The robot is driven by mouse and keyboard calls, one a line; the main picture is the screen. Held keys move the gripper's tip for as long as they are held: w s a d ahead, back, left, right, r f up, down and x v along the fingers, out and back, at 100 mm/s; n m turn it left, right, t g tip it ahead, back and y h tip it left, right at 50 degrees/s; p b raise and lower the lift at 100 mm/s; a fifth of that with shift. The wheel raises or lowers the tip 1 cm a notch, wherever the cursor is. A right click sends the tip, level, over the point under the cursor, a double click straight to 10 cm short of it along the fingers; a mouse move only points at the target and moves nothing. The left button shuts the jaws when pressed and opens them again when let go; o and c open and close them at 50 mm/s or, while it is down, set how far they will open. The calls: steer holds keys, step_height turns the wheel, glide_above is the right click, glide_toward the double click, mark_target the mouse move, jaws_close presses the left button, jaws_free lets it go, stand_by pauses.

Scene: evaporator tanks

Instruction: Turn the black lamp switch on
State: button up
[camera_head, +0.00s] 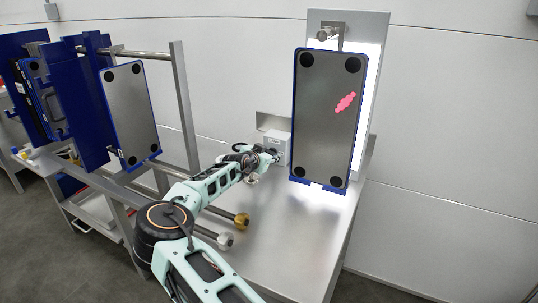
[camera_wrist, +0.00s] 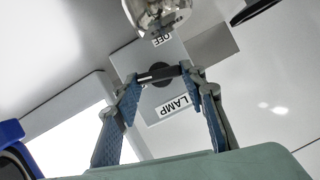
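The black lamp switch (camera_wrist: 160,75) is a round knob with a bar-shaped handle on a pale box (camera_wrist: 150,55). The handle lies nearly crosswise in the wrist view. Labels reading "LAMP" (camera_wrist: 174,107) and "OFF" (camera_wrist: 162,40) are on the box face, on opposite sides of the knob. My gripper (camera_wrist: 160,78) is open, with one blue-padded finger near each end of the handle. I cannot tell whether the fingertips touch it. In the head view, my gripper (camera_head: 271,154) is at the white box (camera_head: 279,143), and the switch is hidden.
A grey blue-edged plate (camera_head: 322,120) with a pink mark (camera_head: 345,103) hangs before a bright lit panel (camera_head: 372,85), right of the box. A rack with blue-framed plates (camera_head: 132,110) stands at left. A shiny round metal part (camera_wrist: 157,12) is close above the switch in the wrist view.

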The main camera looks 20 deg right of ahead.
steer(key=c, duration=0.6)
steer(key=shift+w+a+f+n+b, duration=0.1)
steer(key=shift+f+n+b, duration=0.3)
steer(key=shift+b, duration=0.6)
steer(key=shift+r+n+g+h+b, duration=0.2)
steer(key=shift+n+g+h+b, duration=0.2)
steer(key=shift+b, duration=0.2)
steer(key=shift+r+n, duration=0.2)
steer(key=shift+n, duration=0.1)
steer(key=o, duration=1.2)
steer(key=v, duration=1.2)
steer(key=shift+w+a+r, duration=0.1)
steer(key=shift+a, duration=0.05)
